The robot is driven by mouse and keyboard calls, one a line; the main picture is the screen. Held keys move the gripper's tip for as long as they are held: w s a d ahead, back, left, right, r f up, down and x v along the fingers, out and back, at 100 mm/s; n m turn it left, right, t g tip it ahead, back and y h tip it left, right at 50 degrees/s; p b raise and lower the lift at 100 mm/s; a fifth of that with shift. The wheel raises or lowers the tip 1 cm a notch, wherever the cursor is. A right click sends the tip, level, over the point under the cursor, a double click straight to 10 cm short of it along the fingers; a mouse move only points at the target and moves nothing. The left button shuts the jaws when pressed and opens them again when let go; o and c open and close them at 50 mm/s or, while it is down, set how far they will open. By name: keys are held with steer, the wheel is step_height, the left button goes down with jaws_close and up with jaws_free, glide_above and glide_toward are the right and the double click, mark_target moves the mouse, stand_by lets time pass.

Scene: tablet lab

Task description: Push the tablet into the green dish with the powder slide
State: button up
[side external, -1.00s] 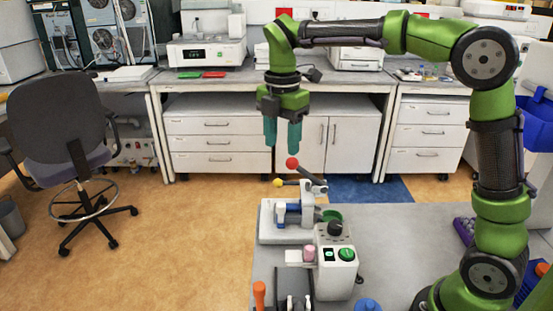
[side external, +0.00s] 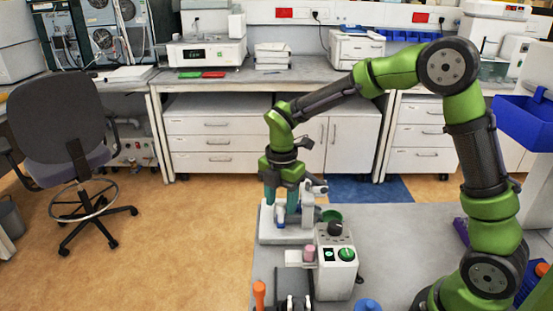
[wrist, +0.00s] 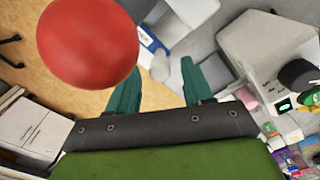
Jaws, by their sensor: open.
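The white tablet press (side external: 285,237) stands at the left edge of the grey table. A blue part of it, perhaps the powder slide (side external: 280,224), shows low between my fingers; a blue part also shows in the wrist view (wrist: 147,38). The green dish (side external: 331,215) is just right of the press. My gripper (side external: 280,208) is open, pointing down over the press, with its teal fingers (wrist: 160,88) apart and nothing held. A red lever ball (wrist: 88,42) looms large beside the fingers in the wrist view; my gripper hides it in the side view. I cannot see the tablet.
A white device (side external: 336,262) with a black knob and green button stands in front of the dish. A pink-topped part (side external: 309,253) is beside it. An orange-handled tool (side external: 259,291) and a blue round object (side external: 367,305) are near the front. The table's right part is mostly clear.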

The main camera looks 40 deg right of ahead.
steer(key=shift+f, duration=0.45)
steer(key=shift+c, duration=0.2)
jaws_close()
steer(key=shift+a, duration=0.1)
